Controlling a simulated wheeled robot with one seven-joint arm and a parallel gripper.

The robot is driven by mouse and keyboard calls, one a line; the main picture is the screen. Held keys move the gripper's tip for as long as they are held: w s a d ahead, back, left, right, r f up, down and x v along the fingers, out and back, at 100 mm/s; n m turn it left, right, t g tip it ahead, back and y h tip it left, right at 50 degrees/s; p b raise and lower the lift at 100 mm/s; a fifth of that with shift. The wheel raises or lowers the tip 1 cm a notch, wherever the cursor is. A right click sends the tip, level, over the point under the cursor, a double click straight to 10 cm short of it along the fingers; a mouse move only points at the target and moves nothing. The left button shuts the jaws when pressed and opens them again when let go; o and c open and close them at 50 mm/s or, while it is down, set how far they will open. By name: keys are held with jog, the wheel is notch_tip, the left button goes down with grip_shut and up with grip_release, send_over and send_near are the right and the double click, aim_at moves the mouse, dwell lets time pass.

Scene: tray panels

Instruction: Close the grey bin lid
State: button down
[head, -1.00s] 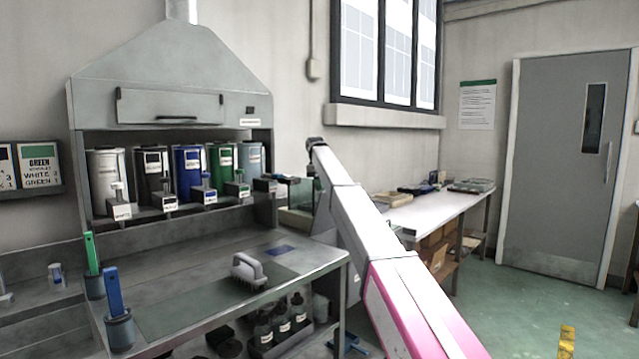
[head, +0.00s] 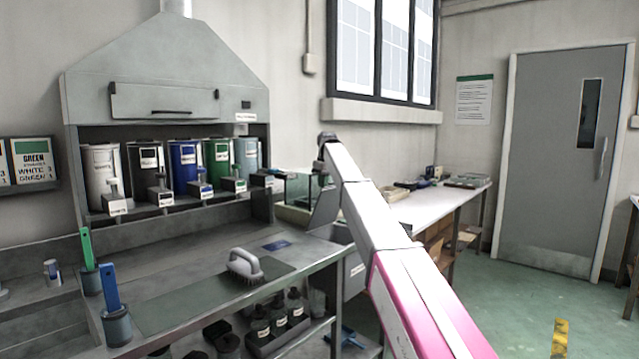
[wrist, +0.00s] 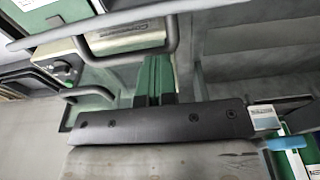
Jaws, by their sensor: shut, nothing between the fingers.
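A grey bin (head: 356,278) with a white label stands at the right end of the bench, partly hidden by my arm. A slanted grey panel (head: 323,212) rises above it and looks like its raised lid; my arm hides part of it. In the wrist view my gripper (wrist: 156,62) shows as two narrow green fingers side by side, shut and empty, in front of a dark bolted bar. In the head view the gripper is hidden or too small to make out. I cannot tell whether it touches the lid.
The bench (head: 190,262) holds a scrubbing brush (head: 245,264) and blue and green handled tools. Several coloured canisters line its hood. A glass tank (head: 299,190) stands behind the panel, and a white side table (head: 440,203) lies to the right. The floor at right is open.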

jog(key=shift+s+d+f+t+y, duration=1.15)
jog(key=shift+s+d+f, duration=0.6)
jog(key=shift+d+f, duration=0.7)
jog(key=shift+s+d+f+t+y, duration=0.85)
jog(key=shift+s+d+f+y, duration=0.85)
jog(key=shift+f, duration=1.1)
jog(key=shift+s+d+f+t+y, duration=1.05)
jog(key=shift+s+d+f, duration=0.75)
jog(key=shift+d+f, duration=0.8)
